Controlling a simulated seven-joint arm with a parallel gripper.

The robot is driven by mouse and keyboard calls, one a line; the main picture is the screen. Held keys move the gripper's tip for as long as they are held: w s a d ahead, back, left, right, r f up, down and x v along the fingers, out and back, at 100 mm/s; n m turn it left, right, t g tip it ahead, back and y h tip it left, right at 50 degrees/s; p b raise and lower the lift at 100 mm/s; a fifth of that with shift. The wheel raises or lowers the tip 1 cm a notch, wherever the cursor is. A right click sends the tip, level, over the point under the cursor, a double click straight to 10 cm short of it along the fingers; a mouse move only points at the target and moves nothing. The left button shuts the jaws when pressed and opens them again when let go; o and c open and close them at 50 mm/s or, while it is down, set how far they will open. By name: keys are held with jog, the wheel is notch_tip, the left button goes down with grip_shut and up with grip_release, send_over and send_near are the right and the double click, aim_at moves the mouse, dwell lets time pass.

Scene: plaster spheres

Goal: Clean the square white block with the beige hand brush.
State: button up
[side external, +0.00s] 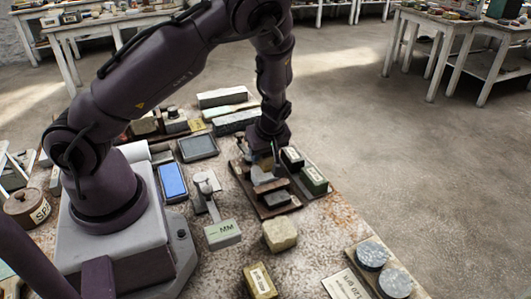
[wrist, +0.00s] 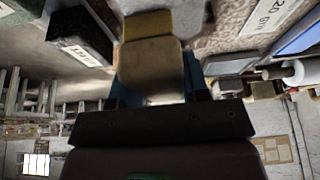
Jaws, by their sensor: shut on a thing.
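My gripper (side external: 265,160) reaches down over a dark wooden board (side external: 281,209) in the side view. In the wrist view its fingers (wrist: 152,88) are shut on a beige-brown piece, which I take to be the beige hand brush (wrist: 150,66). A pale grey-white block (side external: 263,174), apparently the square white block, is on the board just below the gripper. The gripper partly hides it. In the wrist view a pale grey surface (wrist: 190,16) shows just beyond the brush. I cannot tell whether brush and block touch.
Dark green labelled boxes (side external: 314,180) stand right of the gripper. A yellowish block (side external: 280,235) lies in front of the board. A small scale-like stand marked MM (side external: 222,234) is to the left. Round grey discs (side external: 372,255) lie at front right. Open floor lies beyond the table.

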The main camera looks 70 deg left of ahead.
aim_at(271, 158)
jog(key=shift+d, duration=2.2)
jog(key=shift+a+r, duration=0.1)
jog(key=shift+a+r, duration=0.65)
jog(key=shift+a, duration=0.35)
jog(key=shift+s, duration=0.1)
jog(key=shift+s+f, duration=0.15)
jog(key=shift+s, duration=1)
